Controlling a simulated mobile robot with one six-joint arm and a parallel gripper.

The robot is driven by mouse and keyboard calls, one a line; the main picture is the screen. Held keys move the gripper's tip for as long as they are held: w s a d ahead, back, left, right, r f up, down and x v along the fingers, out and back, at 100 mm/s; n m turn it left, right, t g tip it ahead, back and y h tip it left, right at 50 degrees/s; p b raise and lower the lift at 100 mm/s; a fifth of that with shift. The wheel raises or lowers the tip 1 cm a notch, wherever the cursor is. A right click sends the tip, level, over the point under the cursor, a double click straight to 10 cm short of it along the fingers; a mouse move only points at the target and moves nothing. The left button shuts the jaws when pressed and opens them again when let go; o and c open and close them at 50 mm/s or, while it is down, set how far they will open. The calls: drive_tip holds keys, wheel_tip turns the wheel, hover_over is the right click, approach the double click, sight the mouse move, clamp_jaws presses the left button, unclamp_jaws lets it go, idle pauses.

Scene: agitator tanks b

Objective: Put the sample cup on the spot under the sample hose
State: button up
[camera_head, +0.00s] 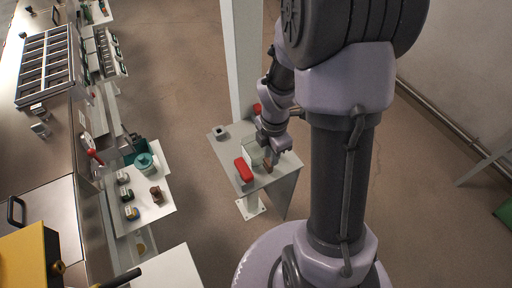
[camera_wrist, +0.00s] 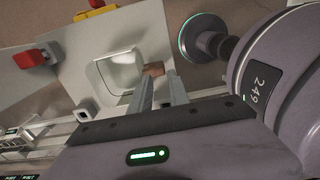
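My gripper (camera_head: 275,157) is over a small grey pedestal table (camera_head: 284,182). In the wrist view its two fingers (camera_wrist: 159,77) are apart, with a gap between them. A small brown object (camera_wrist: 153,69) shows at the fingertips; it also shows in the head view (camera_head: 268,163). I cannot tell whether the fingers touch it. I cannot tell for sure which thing is the sample cup. I cannot make out the sample hose or the spot under it.
A red block (camera_head: 243,169) sits on the pedestal table, with a small white-and-dark item (camera_head: 220,132) at its back left. A white column (camera_head: 242,60) stands behind.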

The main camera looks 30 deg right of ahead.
sight(269, 167)
drive_tip(key=f, duration=0.7)
drive_tip(key=shift+w+a+f, duration=0.1)
drive_tip(key=shift+a, duration=0.1)
clamp_jaws()
idle(1.0)
